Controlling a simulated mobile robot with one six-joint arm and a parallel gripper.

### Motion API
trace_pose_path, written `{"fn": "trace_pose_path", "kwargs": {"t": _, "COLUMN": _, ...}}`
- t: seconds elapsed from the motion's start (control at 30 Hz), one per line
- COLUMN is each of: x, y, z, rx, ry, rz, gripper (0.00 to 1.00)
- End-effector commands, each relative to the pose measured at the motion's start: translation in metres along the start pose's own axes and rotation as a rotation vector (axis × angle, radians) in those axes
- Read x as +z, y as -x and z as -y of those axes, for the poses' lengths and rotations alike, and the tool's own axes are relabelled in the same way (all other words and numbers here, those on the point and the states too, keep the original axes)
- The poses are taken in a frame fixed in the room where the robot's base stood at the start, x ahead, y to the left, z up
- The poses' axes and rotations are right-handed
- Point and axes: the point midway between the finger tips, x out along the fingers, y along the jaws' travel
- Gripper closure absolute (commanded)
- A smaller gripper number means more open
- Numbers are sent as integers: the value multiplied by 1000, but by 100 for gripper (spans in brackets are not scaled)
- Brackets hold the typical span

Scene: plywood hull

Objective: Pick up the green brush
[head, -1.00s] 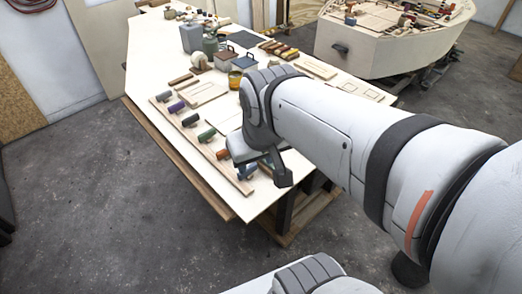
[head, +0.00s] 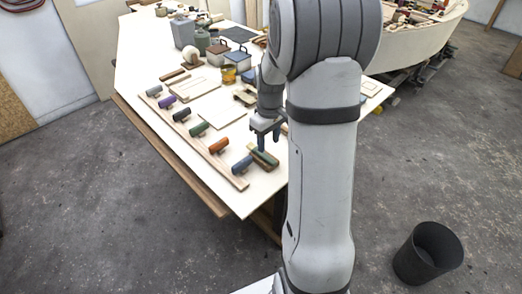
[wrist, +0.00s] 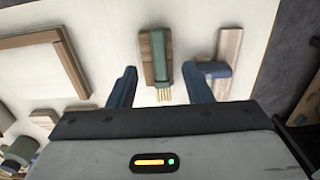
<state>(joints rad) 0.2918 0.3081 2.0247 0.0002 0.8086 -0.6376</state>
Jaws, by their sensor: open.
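The green brush (head: 264,157) lies near the front right corner of the plywood table, beside the blue-handled tool. In the wrist view the brush (wrist: 160,55) shows a green body against a brown wooden part, with pale bristles pointing towards my gripper. My gripper (head: 268,142) is open and empty, pointing down above the brush. In the wrist view the brush appears between the two dark fingers of my gripper (wrist: 160,86), a little ahead of the tips. I cannot tell the exact height gap.
A blue-handled tool (head: 242,165) lies close beside the brush; its blue handle (wrist: 213,69) is near the right finger. Several coloured handles line a wooden strip (head: 184,137). Flat boards (head: 222,108) lie behind. A dark bin (head: 428,252) stands on the floor.

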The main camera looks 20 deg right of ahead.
Motion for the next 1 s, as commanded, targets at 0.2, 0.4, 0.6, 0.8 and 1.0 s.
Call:
{"fn": "trace_pose_path", "kwargs": {"t": 0.2, "x": -1, "y": -22, "z": 0, "rx": -2, "ry": 0, "rz": 3, "gripper": 55}}
{"fn": "trace_pose_path", "kwargs": {"t": 0.4, "x": -3, "y": -50, "z": -2, "rx": -3, "ry": 0, "rz": 4, "gripper": 55}}
{"fn": "trace_pose_path", "kwargs": {"t": 0.6, "x": -3, "y": -66, "z": -2, "rx": -1, "ry": 0, "rz": 1, "gripper": 55}}
{"fn": "trace_pose_path", "kwargs": {"t": 0.8, "x": -4, "y": -66, "z": -2, "rx": 0, "ry": 0, "rz": 0, "gripper": 55}}
{"fn": "trace_pose_path", "kwargs": {"t": 1.0, "x": -4, "y": -66, "z": -2, "rx": 0, "ry": 1, "rz": 0, "gripper": 71}}
